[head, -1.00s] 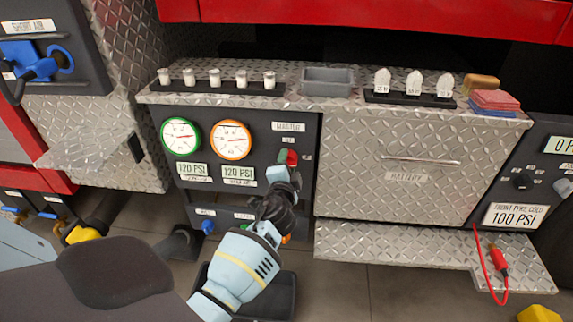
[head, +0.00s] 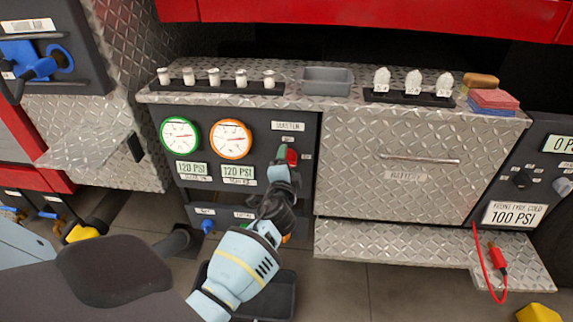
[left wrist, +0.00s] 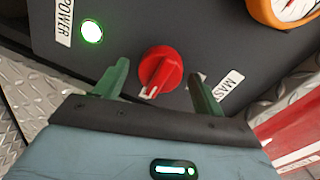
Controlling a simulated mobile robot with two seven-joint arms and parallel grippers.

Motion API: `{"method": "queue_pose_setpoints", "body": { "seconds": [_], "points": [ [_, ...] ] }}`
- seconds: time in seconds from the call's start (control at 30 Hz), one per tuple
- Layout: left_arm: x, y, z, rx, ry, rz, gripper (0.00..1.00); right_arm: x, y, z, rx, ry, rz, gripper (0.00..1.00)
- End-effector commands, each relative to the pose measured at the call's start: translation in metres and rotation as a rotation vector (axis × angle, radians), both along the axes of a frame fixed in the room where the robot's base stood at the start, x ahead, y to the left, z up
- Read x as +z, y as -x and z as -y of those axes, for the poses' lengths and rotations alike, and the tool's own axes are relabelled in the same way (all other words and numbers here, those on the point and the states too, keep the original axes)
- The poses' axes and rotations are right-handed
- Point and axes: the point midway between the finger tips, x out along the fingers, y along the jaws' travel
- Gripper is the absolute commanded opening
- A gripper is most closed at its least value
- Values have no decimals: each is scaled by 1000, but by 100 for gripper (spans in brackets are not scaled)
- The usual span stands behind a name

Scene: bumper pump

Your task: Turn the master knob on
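My left gripper (head: 285,156) is at the knob. In the left wrist view its green fingers (left wrist: 158,84) are apart, one on each side of the knob, with visible gaps. A round green light (left wrist: 91,31) beside the "POWER" label (left wrist: 64,22) is lit. My right gripper is out of view.
Green-rimmed (head: 180,135) and orange-rimmed (head: 231,139) gauges are left of the knob, with 120 PSI displays below. A diamond-plate drawer front (head: 390,180) is to the right. A ledge above holds a grey tray (head: 328,82) and a sponge (head: 481,80).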

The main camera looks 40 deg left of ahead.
Motion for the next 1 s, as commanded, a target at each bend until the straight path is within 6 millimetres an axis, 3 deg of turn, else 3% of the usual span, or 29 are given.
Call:
{"method": "queue_pose_setpoints", "body": {
  "seconds": [0.27,0.7,1.0],
  "points": [
    [1,5,3,-1,1,1,69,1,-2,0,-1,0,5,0],
    [5,58,36,-1,1,0,69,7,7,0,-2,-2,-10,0],
    [7,67,41,0,0,0,69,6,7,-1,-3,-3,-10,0]
  ]
}}
